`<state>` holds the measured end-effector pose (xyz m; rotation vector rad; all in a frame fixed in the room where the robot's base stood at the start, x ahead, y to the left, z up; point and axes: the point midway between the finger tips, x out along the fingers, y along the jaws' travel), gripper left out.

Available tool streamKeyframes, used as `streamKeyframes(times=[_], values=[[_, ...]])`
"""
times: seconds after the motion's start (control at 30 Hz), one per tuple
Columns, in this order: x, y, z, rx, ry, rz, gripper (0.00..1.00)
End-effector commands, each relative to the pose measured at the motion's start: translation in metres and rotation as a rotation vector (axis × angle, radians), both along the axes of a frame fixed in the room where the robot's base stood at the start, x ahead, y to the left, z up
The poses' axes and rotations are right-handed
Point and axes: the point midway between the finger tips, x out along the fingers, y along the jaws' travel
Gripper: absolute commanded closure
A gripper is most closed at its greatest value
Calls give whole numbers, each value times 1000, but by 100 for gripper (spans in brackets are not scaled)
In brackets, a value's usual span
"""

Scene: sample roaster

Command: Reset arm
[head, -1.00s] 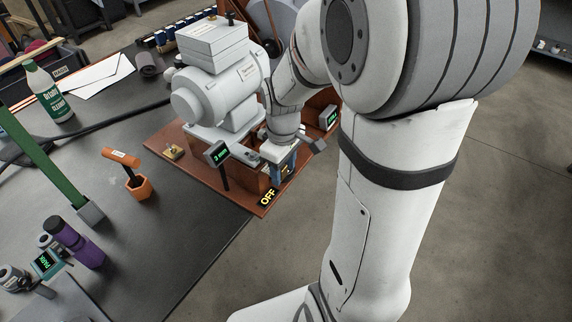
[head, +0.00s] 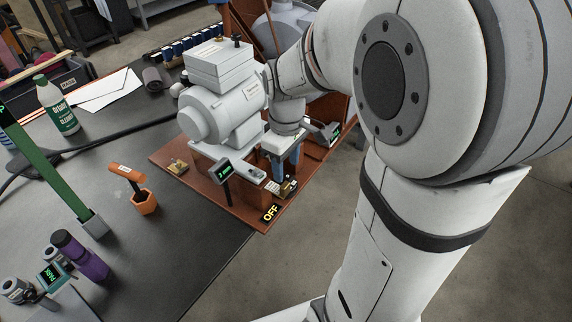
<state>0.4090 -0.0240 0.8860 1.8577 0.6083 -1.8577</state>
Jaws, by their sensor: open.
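My gripper (head: 282,149) is small in the picture, at the front right of the sample roaster (head: 211,113), above the brown base board (head: 239,207). It is open, and I see nothing held in it. Its fingertips are partly lost against the blue and grey parts there, so I cannot tell whether they touch anything. The roaster is a pale grey machine with a round drum and a box on top.
An OFF sign (head: 271,213) and a small display (head: 224,170) stand at the board's front. The dark table (head: 190,245) also holds an orange holder (head: 144,201), purple cylinder (head: 80,256), green post (head: 45,165) and cleaner bottle (head: 57,106). Open floor lies right of the table.

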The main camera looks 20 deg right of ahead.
Motion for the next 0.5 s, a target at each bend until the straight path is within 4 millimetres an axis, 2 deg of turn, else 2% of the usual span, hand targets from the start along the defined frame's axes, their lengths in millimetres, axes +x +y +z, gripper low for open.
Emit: streamKeyframes(times=[0.27, 0.33, 0.43, 0.5], values=[[0, 0, 0, 0, 0, -1, 53], [-2, 0, 5, 0, -5, -11, 53], [-12, 3, 28, -1, -29, -67, 53], [-26, 7, 52, 1, -59, -142, 53]])
